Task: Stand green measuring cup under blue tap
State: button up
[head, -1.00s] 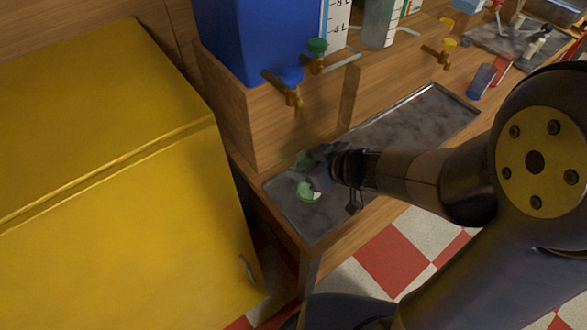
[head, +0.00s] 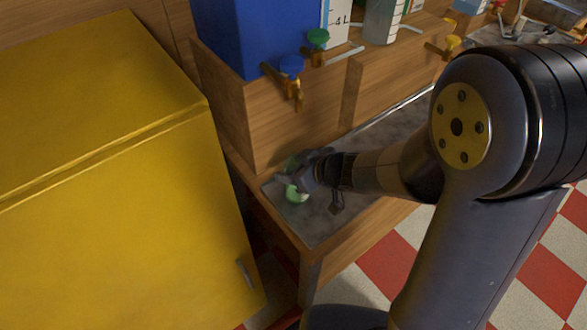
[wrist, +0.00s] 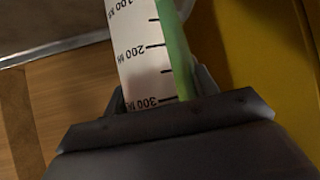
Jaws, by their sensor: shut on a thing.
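The green measuring cup (head: 296,194) shows in the head view low over the left end of the metal tray, mostly hidden by my gripper (head: 306,176). In the wrist view the cup (wrist: 150,50) has a white scale with black marks and a green side, and my gripper (wrist: 160,103) is shut on it. Whether the cup's base touches the tray cannot be told. The blue tap (head: 290,70), with a blue handle and brass spout, is on the wooden box above and behind the cup.
A green-handled tap (head: 318,42) is just right of the blue tap. The tray (head: 325,225) runs along the wooden bench. A yellow cabinet (head: 130,220) stands close at the left. A blue tank (head: 240,35) is above. More taps and containers are at the back right.

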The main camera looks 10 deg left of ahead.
jog(key=shift+f, duration=0.25)
jog(key=o, duration=1.1)
jog(key=shift+r, duration=0.1)
jog(key=shift+r, duration=0.25)
jog(key=p+v, duration=0.4)
jog(key=v, duration=0.8)
jog(key=shift+p, duration=0.35)
